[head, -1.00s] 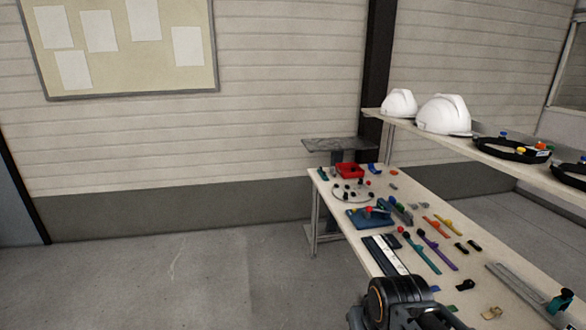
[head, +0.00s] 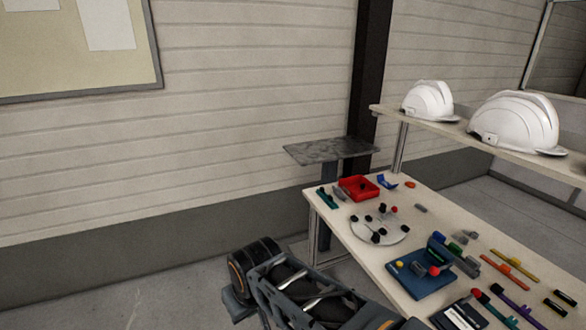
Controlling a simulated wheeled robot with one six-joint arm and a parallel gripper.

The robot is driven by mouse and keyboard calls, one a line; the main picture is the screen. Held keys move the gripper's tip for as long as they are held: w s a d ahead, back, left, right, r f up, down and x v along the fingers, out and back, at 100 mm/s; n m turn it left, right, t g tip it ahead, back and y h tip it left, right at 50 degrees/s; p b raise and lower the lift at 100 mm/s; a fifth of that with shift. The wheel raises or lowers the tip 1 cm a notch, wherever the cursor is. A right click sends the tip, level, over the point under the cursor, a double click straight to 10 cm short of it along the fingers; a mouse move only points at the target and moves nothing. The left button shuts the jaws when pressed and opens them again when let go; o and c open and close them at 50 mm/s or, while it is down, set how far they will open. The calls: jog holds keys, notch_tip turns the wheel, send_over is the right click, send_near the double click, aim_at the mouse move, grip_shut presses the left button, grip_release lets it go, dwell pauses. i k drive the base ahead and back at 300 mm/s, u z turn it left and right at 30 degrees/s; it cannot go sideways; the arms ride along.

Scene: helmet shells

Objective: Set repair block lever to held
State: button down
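A blue base plate (head: 412,283) with an upright grey-blue block (head: 450,258) lies on the workbench at the lower right of the head view; it looks like the repair block. A red ball knob (head: 434,271) sits at the front of the block, which looks like the lever's end. The lever's exact setting is too small to read. My arm crosses the bottom of the view, left of and below the block. My gripper is outside the picture.
The workbench (head: 338,228) carries a round disc (head: 379,231) with black knobs, a red tray (head: 358,188) and several coloured strips. White helmets (head: 514,123) stand on the raised shelf (head: 470,142). A small grey stand (head: 330,151) is behind the bench.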

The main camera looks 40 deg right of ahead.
aim_at(394, 209)
jog(key=z, duration=0.7)
jog(key=i, duration=1.65)
jog(key=z, duration=0.95)
jog(key=i, duration=0.55)
